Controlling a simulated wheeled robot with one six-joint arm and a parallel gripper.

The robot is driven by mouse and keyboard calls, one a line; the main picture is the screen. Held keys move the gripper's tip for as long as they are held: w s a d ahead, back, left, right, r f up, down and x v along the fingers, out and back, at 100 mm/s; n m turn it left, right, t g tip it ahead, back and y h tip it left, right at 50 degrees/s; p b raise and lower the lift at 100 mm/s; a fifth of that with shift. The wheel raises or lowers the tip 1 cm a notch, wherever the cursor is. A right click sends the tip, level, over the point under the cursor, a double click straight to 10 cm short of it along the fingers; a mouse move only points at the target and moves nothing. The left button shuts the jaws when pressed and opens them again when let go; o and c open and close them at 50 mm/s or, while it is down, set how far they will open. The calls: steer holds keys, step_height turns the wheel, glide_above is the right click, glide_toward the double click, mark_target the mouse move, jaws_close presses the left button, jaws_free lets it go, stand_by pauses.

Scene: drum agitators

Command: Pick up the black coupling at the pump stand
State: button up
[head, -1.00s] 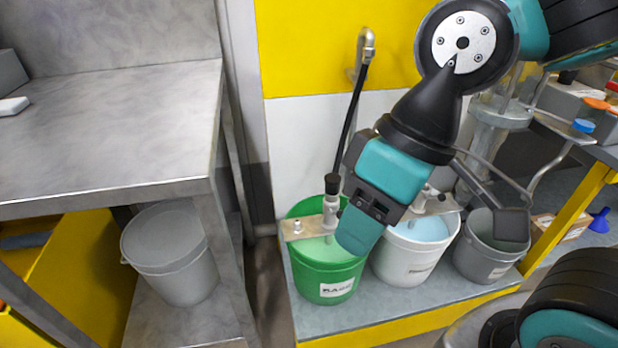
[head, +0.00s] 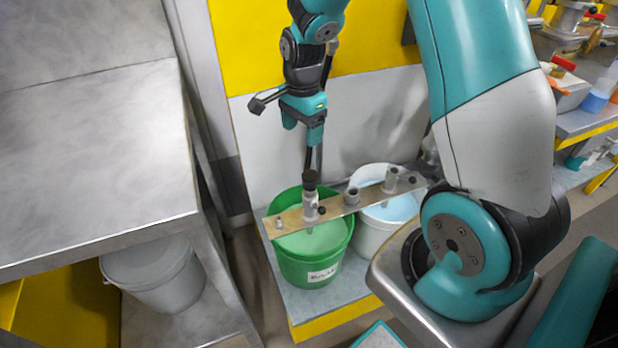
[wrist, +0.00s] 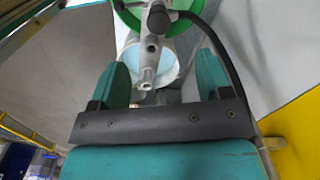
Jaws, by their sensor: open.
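The black coupling (head: 310,179) sits on top of a metal fitting on the flat bar across the green bucket (head: 316,262), with a black hose running up from it. In the wrist view the coupling (wrist: 158,18) shows near the top edge, beyond the fingertips. My gripper (head: 303,122) hangs above the coupling in the head view, apart from it and in front of part of the hose. In the wrist view my gripper (wrist: 161,75) has its two teal fingers spread with nothing held between them.
The metal bar (head: 334,206) carries another short fitting and reaches over a white bucket (head: 372,240) with pale blue liquid. A grey metal table (head: 90,170) stands at the left, with a grey bucket (head: 160,280) beneath. The wall (head: 375,110) is close behind.

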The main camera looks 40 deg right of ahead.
mark_target(307, 173)
steer(key=shift+m, duration=0.7)
steer(key=f, duration=0.4)
steer(key=d+f, duration=0.1)
steer(key=f, duration=0.8)
steer(key=shift+w+d+b, duration=0.2)
steer(key=shift+d+b, duration=0.1)
steer(key=shift+b, duration=0.05)
steer(key=shift+s+d+f, duration=0.1)
steer(key=shift+s+f, duration=0.1)
steer(key=shift+f, duration=1.2)
steer(key=shift+s+f, duration=0.15)
steer(key=shift+f, duration=1.2)
steer(key=shift+c, duration=0.4)
steer(key=c, duration=1.1)
